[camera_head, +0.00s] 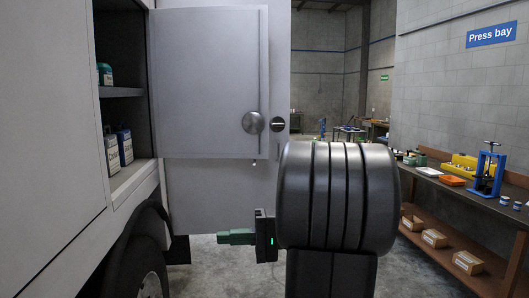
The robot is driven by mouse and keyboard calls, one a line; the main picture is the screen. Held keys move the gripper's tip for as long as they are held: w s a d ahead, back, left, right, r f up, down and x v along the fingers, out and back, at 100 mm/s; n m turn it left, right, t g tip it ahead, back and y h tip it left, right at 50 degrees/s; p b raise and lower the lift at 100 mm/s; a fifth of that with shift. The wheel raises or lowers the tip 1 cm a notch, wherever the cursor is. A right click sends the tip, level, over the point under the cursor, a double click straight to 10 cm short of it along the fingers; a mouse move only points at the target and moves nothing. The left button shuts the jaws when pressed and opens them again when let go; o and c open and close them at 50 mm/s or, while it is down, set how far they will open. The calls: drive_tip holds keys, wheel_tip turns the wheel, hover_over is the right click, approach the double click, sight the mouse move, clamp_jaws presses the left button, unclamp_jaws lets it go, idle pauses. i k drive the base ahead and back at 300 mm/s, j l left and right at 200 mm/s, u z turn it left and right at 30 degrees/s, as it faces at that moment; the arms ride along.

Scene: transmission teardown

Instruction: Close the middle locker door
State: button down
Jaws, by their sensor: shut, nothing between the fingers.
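The middle locker door (207,75) is a light grey panel swung wide open from the vehicle's side, with its face towards me. It carries a round knob (253,122) and a small dark latch (278,124) near its right edge. The open locker (122,92) is at the left, with bottles and containers on its shelves. My gripper (222,238) has green fingers pointing left, shut and empty.
A closed grey panel (45,120) fills the far left. A wheel (140,265) sits below the locker. A workbench (450,186) with a blue press (488,172) and boxes on its lower shelf lines the right wall. Concrete floor (212,275) is bare below the door.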

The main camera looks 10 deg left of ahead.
sight(210, 64)
drive_tip(key=i, duration=1)
drive_tip(key=i+l+u, duration=0.1)
drive_tip(key=i, duration=0.85)
drive_tip(key=i+l+u, duration=0.1)
drive_tip(key=i, duration=0.9)
